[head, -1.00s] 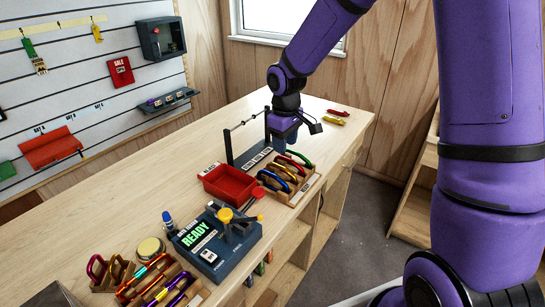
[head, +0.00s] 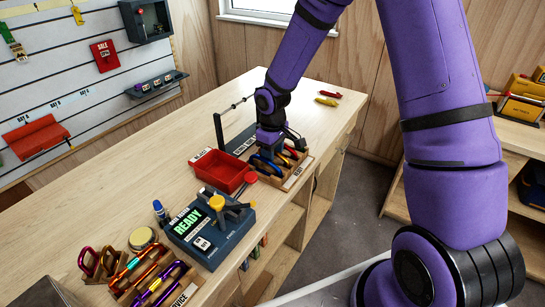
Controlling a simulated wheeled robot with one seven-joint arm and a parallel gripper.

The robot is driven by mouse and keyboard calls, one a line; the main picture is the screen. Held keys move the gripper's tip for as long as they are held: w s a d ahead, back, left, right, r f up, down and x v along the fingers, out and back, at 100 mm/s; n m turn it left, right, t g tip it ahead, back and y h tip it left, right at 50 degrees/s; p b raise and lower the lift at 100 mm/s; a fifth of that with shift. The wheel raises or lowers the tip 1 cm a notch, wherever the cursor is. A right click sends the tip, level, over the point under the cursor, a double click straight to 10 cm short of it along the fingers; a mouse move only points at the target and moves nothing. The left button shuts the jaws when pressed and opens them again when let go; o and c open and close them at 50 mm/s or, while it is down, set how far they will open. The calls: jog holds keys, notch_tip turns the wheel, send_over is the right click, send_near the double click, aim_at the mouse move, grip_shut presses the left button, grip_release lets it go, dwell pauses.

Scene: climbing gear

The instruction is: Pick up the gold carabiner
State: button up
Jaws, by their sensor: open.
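My gripper (head: 271,150) points down over a wooden tray (head: 292,182) of carabiners. Its jaws are open, and its fingertips are small and dark here. A blue carabiner (head: 264,166) stands at the tray's near side, just below the gripper. An orange-gold curve (head: 290,153) and some red show beside the gripper on the right. I cannot tell for sure which one is the gold carabiner, as the gripper and arm hide part of the tray. I cannot tell whether the fingers touch any carabiner.
A red bin (head: 222,172) stands just left of the tray. A dark rail stand (head: 219,133) rises behind it. A device reading READY (head: 210,228) and more carabiner racks (head: 100,265) are nearer. Yellow (head: 326,101) and red items lie at the far end. The bench middle left is clear.

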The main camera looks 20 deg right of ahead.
jog(key=shift+f, duration=0.8)
jog(key=shift+c, duration=0.2)
grip_shut()
notch_tip(320, 180, up, 10)
jog(key=shift+r, duration=0.1)
